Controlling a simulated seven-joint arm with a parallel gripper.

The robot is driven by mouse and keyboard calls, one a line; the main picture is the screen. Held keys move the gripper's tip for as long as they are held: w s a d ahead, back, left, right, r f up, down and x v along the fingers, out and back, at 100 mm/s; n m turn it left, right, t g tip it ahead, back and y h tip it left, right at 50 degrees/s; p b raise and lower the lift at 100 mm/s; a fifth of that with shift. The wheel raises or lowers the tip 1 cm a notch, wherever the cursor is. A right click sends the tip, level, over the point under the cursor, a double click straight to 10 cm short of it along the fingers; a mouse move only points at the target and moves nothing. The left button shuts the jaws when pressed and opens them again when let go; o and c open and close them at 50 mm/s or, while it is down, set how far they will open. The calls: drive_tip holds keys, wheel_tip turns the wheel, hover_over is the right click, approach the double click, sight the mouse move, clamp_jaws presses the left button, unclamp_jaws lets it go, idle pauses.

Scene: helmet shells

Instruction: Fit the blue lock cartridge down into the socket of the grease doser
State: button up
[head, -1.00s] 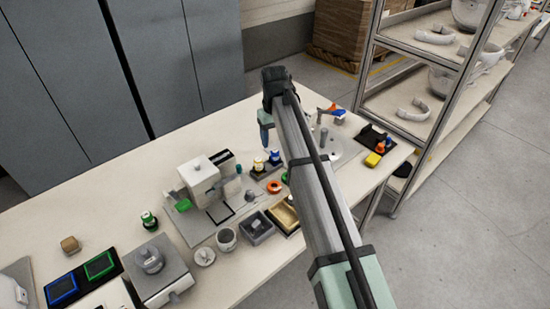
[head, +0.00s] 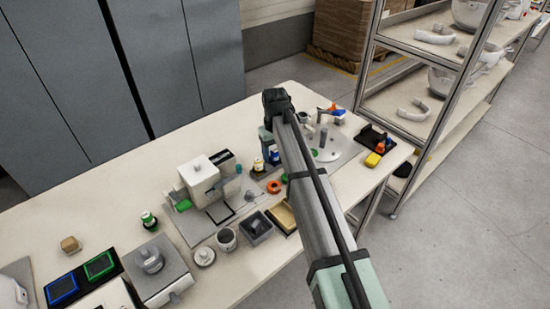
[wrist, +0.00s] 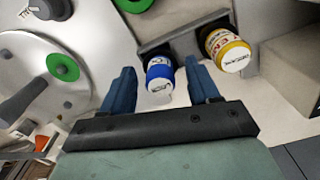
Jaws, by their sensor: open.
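The blue lock cartridge (wrist: 160,76) has a blue band and a white end, and stands upright at a dark holder (wrist: 185,40). No socket can be made out.
A yellow cartridge (wrist: 228,50) stands right beside the blue one, close to the right finger. A round grey plate with a post (wrist: 25,95) and a green ring (wrist: 62,67) lie to the left. In the head view an orange ring (head: 274,187) and a grey bin (head: 257,228) are nearby.

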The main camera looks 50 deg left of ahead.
clamp_jaws()
idle(0.4)
drive_tip(key=shift+r, duration=0.15)
